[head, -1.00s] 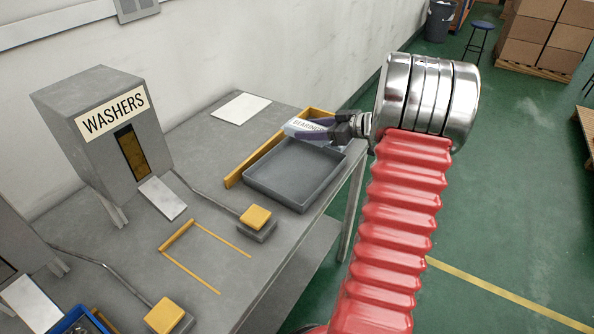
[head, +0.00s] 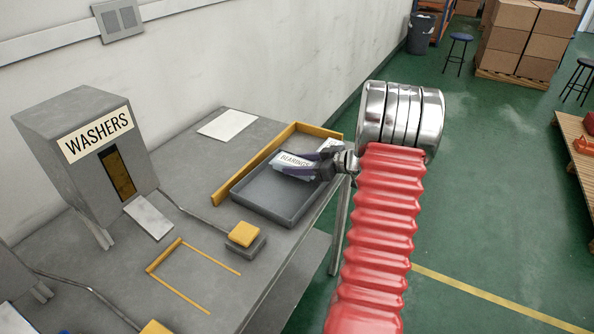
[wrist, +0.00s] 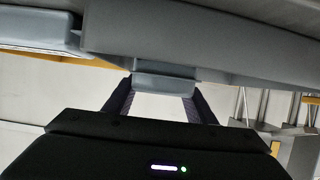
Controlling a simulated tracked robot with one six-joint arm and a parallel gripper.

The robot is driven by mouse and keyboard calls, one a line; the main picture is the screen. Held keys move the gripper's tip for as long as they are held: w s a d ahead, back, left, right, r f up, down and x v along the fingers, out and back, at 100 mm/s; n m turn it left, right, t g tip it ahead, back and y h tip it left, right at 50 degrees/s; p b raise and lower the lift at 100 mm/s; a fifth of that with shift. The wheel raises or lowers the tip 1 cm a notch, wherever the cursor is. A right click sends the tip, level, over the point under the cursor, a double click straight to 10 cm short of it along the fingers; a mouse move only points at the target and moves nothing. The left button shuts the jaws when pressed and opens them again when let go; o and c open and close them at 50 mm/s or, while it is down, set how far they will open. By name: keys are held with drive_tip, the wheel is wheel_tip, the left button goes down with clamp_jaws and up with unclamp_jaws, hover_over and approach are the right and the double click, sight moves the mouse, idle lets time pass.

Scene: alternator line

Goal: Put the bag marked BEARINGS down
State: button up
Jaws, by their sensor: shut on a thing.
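The bag marked BEARINGS (head: 292,163) is pale with a printed label and shows in the head view at the far end of the grey tray (head: 262,205). My gripper (head: 318,160) is shut on the bag at its right side. The bag is over or in the tray; I cannot tell whether it touches the tray floor. In the wrist view, the two dark fingers of my gripper (wrist: 158,105) reach to either side of a grey block-like shape, and the bag's label is not readable there.
The tray stands on a grey bench beside a yellow corner rail (head: 232,180). A WASHERS dispenser (head: 85,150), a yellow button (head: 244,234) and a white sheet (head: 227,124) are on the bench. A yellow outlined bare area (head: 192,272) lies nearer.

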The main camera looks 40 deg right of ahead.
drive_tip(key=shift+f, duration=1.15)
drive_tip(key=o, duration=0.9)
drive_tip(key=shift+f, duration=0.1)
drive_tip(key=shift+s+d+r, duration=0.25)
drive_tip(key=shift+s+r, duration=0.05)
drive_tip(key=shift+s, duration=0.2)
drive_tip(key=v, duration=1.1)
drive_tip(key=shift+a, duration=0.1)
drive_tip(key=shift+w, duration=0.1)
